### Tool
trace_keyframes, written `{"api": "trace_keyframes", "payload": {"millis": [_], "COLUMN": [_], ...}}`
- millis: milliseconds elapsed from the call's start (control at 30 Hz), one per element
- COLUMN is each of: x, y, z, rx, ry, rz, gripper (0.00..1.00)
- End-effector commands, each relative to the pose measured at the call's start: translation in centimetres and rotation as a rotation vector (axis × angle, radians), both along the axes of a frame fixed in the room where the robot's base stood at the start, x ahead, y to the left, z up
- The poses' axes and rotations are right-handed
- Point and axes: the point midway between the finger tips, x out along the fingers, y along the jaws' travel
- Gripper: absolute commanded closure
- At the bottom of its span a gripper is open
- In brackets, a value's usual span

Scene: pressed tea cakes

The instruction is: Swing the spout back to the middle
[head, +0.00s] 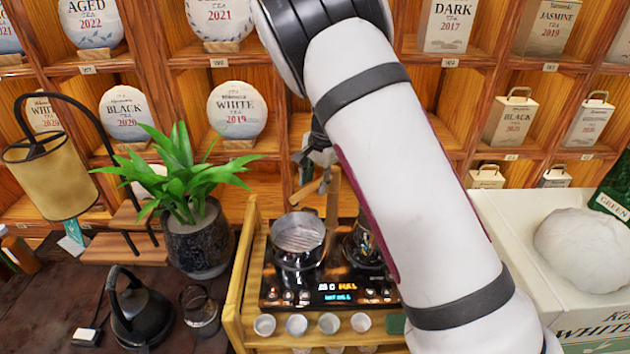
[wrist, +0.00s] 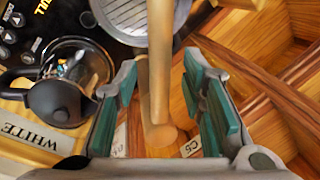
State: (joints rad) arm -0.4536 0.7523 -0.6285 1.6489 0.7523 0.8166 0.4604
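The spout (head: 305,192) is a light wooden tube beside an upright wooden post (head: 333,200) at the back of the tea stove. In the head view it points left and forward, its tip over the back of the open pot (head: 298,236). In the wrist view the spout (wrist: 160,65) runs up the picture between my fingers, towards the pot (wrist: 130,14). My gripper (wrist: 165,108) is open, with green pads on both sides of the spout and gaps visible. In the head view my gripper (head: 318,158) is just above the spout, partly hidden by my arm.
A dark glass kettle (wrist: 62,88) stands beside the pot on the control-panel stove (head: 335,294). Several small cups (head: 297,324) line the front. A potted plant (head: 200,240) and black kettle (head: 140,310) stand to the left. Wooden shelves with tea cakes rise close behind.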

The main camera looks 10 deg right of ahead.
Motion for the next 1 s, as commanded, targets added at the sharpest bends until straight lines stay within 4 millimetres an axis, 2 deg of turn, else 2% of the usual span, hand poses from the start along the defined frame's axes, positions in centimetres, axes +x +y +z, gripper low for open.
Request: {"api": "trace_keyframes", "payload": {"millis": [100,267,667,1000], "x": [0.0,0.0,-0.2,-1.3], "y": [0.0,0.0,-0.2,-1.5], "z": [0.0,0.0,0.1,0.1], "rx": [0.0,0.0,0.002,0.003], "ry": [0.0,0.0,-0.001,-0.002], "rz": [0.0,0.0,0.026,0.229], "gripper": [0.65,1.0,1.0,1.0]}}
